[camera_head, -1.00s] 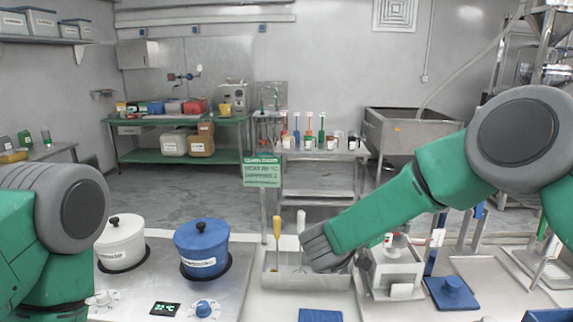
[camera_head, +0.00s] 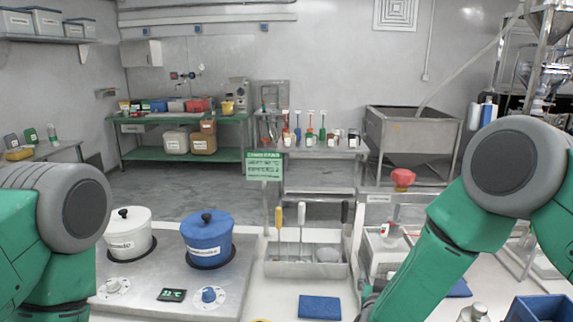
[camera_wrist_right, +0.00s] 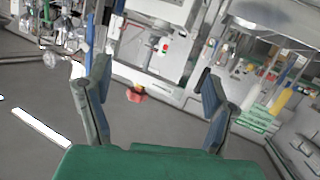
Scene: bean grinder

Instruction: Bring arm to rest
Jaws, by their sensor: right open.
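My right arm (camera_head: 440,255) comes in from the right in the head view and slants down to the lower edge. Its gripper is out of that frame. In the right wrist view my right gripper (camera_wrist_right: 152,82) has its two fingers wide apart with nothing between them. A white machine (camera_head: 380,243) is partly hidden behind this arm in the head view. A red knob-like piece (camera_head: 403,178) shows above it. My left arm (camera_head: 70,215) is at the left edge, bent; its gripper is not in view.
A white pot (camera_head: 125,238) and a blue pot (camera_head: 205,242) stand on the cooking plate (camera_head: 240,270). A metal tray (camera_head: 290,268) holds upright utensils. A blue cloth (camera_head: 320,308) lies in front. A blue bin (camera_head: 540,310) is at the lower right.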

